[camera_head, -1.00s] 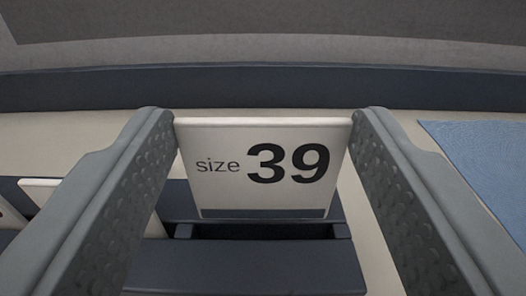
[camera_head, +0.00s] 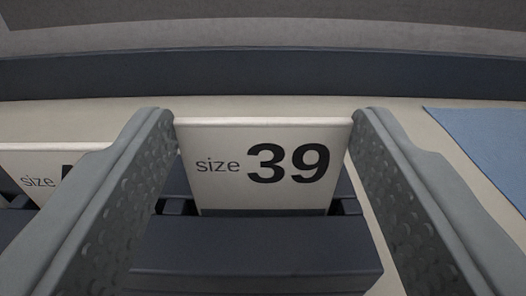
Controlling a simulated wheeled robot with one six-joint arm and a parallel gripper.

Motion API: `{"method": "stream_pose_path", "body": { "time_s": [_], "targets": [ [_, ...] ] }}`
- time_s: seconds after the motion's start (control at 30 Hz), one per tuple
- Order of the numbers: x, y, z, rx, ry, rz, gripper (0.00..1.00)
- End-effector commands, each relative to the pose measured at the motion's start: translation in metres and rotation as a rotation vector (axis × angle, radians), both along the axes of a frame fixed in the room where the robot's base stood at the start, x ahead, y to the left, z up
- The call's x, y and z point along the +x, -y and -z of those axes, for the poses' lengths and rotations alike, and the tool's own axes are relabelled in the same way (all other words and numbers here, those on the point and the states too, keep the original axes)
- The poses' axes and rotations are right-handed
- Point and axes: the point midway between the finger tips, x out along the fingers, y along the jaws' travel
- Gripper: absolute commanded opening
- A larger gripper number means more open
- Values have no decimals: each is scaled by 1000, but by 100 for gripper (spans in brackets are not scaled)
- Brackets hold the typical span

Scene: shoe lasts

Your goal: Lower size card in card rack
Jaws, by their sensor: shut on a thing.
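The size card (camera_head: 265,196) is white with "size 39" in dark print and faces me upright. My gripper (camera_head: 263,122) is shut on it, with one finger at each side edge. The card rack (camera_head: 255,255) is dark blue and lies just below and in front of the card. The card's lower edge is hidden behind the rack's front bar, so the card appears to be in the slot. I cannot see how deep it sits or whether it touches the bottom.
Another white size card (camera_head: 40,165) stands in the rack at the left, partly hidden by my left finger. A blue mat (camera_head: 485,145) lies on the pale surface at the right. A dark blue raised edge (camera_head: 260,75) runs across the back.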

Motion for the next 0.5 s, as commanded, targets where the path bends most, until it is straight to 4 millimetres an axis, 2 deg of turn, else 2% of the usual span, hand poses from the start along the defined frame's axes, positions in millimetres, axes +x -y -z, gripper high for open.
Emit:
{"method": "stream_pose_path", "body": {
  "time_s": [0.03,0.07,0.17,0.5],
  "targets": [
    [0,0,0,0,0,0,38],
    [0,0,0,0,0,0,63],
    [0,0,0,0,0,0,82],
    [-1,0,-1,0,0,0,84]
  ]
}}
